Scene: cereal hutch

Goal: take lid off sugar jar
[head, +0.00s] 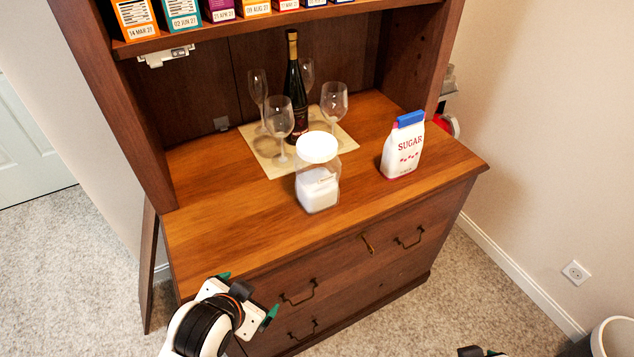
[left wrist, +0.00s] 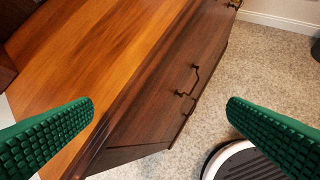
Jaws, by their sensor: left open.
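The clear sugar jar (head: 317,191) stands upright near the front edge of the wooden hutch counter, partly filled with white sugar. Its round white lid (head: 318,147) sits on top of it. My left gripper (head: 246,297) is open and empty, low in front of the counter's front left edge, apart from the jar and to its lower left. In the left wrist view, its green fingers (left wrist: 160,105) are spread wide, with the counter edge and drawer front beyond; the jar is not in that view. Only a small dark part of my right arm shows at the bottom edge of the head view.
A sugar bag (head: 402,150) with a blue clip stands right of the jar. Behind the jar, a dark bottle (head: 295,92) and several wine glasses (head: 279,118) stand on a beige mat (head: 263,160). A shelf with boxes (head: 183,12) hangs above. The counter's left side (head: 205,215) is clear.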

